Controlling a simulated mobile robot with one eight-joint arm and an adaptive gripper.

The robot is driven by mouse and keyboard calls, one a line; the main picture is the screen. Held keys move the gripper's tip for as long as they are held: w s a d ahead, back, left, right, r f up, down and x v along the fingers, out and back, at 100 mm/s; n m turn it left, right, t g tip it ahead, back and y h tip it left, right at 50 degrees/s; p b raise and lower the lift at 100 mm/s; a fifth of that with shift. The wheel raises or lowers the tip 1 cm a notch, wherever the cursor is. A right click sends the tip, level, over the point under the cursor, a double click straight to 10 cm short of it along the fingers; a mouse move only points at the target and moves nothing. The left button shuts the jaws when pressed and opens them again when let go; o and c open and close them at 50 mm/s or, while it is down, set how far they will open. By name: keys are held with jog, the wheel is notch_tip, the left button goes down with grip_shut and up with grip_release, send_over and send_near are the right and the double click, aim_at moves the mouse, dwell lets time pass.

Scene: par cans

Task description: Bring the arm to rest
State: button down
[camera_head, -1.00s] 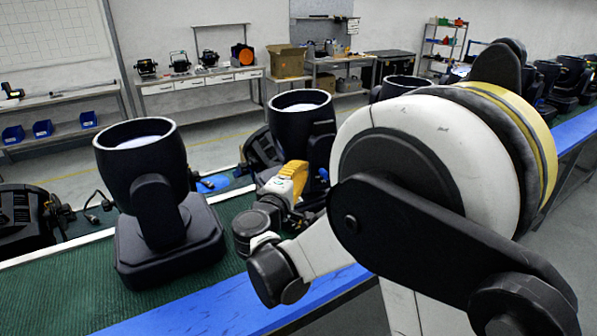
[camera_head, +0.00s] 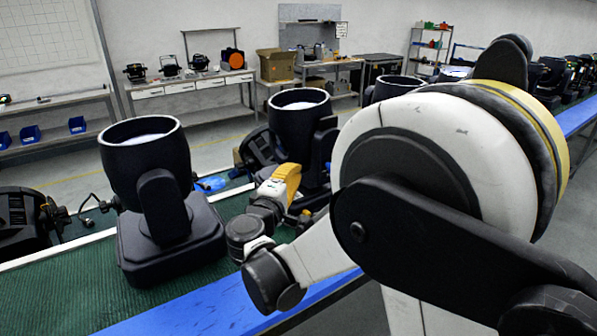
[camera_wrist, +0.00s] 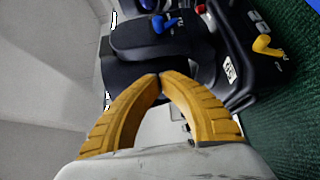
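My arm reaches across the right half of the head view and bends down to the green conveyor. My gripper (camera_head: 290,172) has yellow fingers and sits low in front of a black par can (camera_head: 298,130). In the wrist view my gripper (camera_wrist: 160,77) has its two curved fingers brought together at the tips, with nothing seen between them. Just beyond the tips is a black fixture body (camera_wrist: 165,45) with blue, red and yellow parts; I cannot tell whether they touch it. Another black par can (camera_head: 145,170) stands upright on its square base at the left.
The green conveyor (camera_head: 60,290) has a blue edge (camera_head: 200,310) in front. More black fixtures stand along it, including one at the far left (camera_head: 25,220) and several at right. Benches, a cardboard box (camera_head: 276,65) and shelves stand at the back.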

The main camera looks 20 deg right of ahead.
jog(key=s+d+p+v, duration=0.1)
jog(key=v, duration=0.7)
jog(key=s+d+f+m+g+y+b, duration=0.1)
jog(key=s+d+f+m+g+y, duration=0.15)
jog(key=s+d, duration=0.2)
jog(key=s+d+f+m+g+y, duration=0.1)
jog(key=s+d+f+m+g, duration=0.25)
jog(key=d, duration=0.25)
jog(key=s+a+f+m+g+y, duration=0.1)
jog(key=s+a+m+y, duration=0.1)
jog(key=s, duration=0.4)
jog(key=s+a+f+m+y+b, duration=0.1)
jog(key=s+a+m+y, duration=0.1)
jog(key=s, duration=0.5)
jog(key=shift+s+f+m+g+y, duration=0.2)
jog(key=shift+f+m+g+y, duration=0.3)
jog(key=shift+y, duration=0.75)
jog(key=shift+a+r, duration=0.1)
jog(key=shift+r, duration=0.05)
